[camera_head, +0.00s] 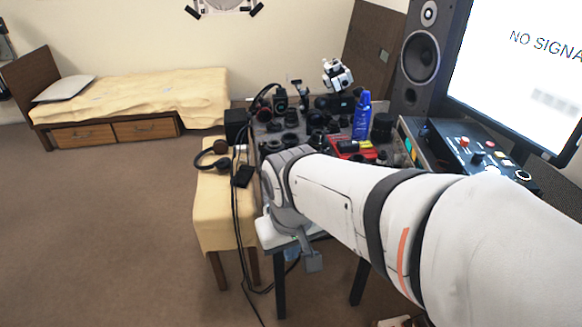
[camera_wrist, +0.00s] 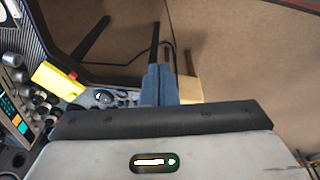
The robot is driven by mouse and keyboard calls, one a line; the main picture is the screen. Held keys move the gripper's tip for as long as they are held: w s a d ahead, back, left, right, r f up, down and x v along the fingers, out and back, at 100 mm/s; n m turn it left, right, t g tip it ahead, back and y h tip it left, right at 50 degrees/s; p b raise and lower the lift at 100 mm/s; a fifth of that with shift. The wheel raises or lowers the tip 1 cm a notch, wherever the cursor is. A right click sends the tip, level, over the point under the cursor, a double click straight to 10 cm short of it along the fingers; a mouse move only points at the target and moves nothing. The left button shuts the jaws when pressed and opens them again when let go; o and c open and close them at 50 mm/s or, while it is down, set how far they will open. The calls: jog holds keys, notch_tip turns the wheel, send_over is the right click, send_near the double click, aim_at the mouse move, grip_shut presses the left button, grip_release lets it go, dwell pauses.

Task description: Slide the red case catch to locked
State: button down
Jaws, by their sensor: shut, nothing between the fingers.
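In the wrist view a yellow block-like case (camera_wrist: 50,77) lies at the left, with a small red piece (camera_wrist: 72,76) at its right end that looks like the catch. I cannot tell the catch's position along its slide. In the head view a red item (camera_head: 348,147) with yellow on it lies on the crowded table; the catch is too small to make out there. My gripper (camera_wrist: 159,70) is shut and empty, its two blue-grey fingers side by side, apart from the case and to its right in the wrist view.
The table holds a blue spray bottle (camera_head: 362,115), a black speaker (camera_head: 420,57), a control panel (camera_head: 485,155) and several dark lens parts. A yellow-topped bench (camera_head: 212,215) with headphones (camera_head: 213,155) stands at the left. Cables hang beside it. The carpet further left is clear.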

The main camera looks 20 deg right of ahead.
jog(key=w+d+f+g+h+b, duration=0.2)
jog(key=w+d+f+g+h, duration=0.1)
jog(key=d+f+h, duration=0.4)
jog(key=w+d+f+g+h+b, duration=0.3)
jog(key=w+d+f+h, duration=0.15)
jog(key=d, duration=0.35)
jog(key=w+d+f+n+t+h+b, duration=0.2)
jog(key=w+f+t+h, duration=0.3)
jog(key=w+f+t, duration=0.4)
jog(key=w+f+n+b, duration=0.1)
jog(key=w+f, duration=0.3)
jog(key=f, duration=0.1)
jog(key=shift+d+n+t, duration=0.15)
jog(key=shift+n+t, duration=0.15)
jog(key=shift+n, duration=0.1)
jog(key=shift+f, duration=0.1)
jog(key=d+p, duration=0.1)
jog(key=d, duration=1)
jog(key=shift+s+d, duration=0.25)
jog(key=shift+d, duration=0.1)
